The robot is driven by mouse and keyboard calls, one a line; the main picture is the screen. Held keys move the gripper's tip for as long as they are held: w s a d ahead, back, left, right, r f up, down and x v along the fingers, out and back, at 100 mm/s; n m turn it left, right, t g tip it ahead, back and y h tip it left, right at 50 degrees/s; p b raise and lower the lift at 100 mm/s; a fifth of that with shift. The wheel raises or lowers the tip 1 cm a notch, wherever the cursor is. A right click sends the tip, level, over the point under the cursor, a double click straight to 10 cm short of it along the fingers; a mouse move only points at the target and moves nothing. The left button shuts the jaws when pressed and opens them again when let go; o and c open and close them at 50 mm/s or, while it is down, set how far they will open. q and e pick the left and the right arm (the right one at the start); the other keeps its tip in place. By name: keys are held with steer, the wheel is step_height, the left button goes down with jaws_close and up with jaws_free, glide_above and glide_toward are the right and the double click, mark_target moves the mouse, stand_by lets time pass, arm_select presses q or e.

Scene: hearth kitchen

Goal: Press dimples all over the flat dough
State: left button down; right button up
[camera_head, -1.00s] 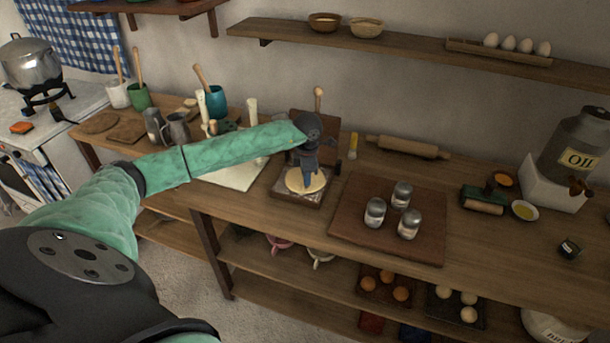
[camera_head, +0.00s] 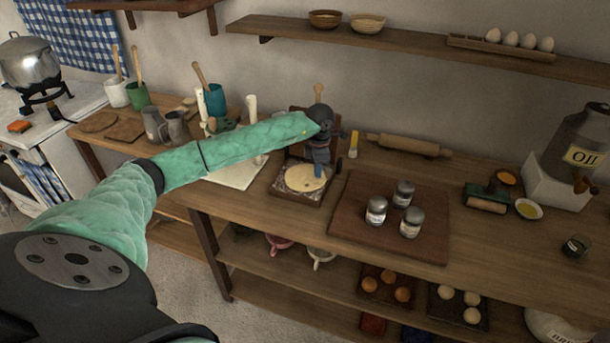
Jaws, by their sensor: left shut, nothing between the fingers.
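The flat dough (camera_head: 301,180) is a pale round disc on a small dark board (camera_head: 284,195) on the wooden counter. A few small dark marks show on its surface. My left gripper (camera_head: 319,175) points down over the right part of the dough, fingers shut and empty. Its tips are at or just above the dough; I cannot tell whether they touch. The gripper hides part of the dough's right side. My right gripper is not in view.
A brown board with three shakers (camera_head: 376,211) stands right of the dough. A white sheet (camera_head: 236,175) lies left. The front counter is clear.

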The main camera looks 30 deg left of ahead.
arm_select(q)
steer(key=shift+f, duration=0.1)
stand_by(0.3)
steer(key=shift+f+b, duration=0.35)
steer(key=shift+f, duration=0.05)
steer(key=shift+f+b, duration=0.35)
steer(key=shift+b, duration=0.05)
stand_by(1.1)
steer(key=shift+r, duration=0.8)
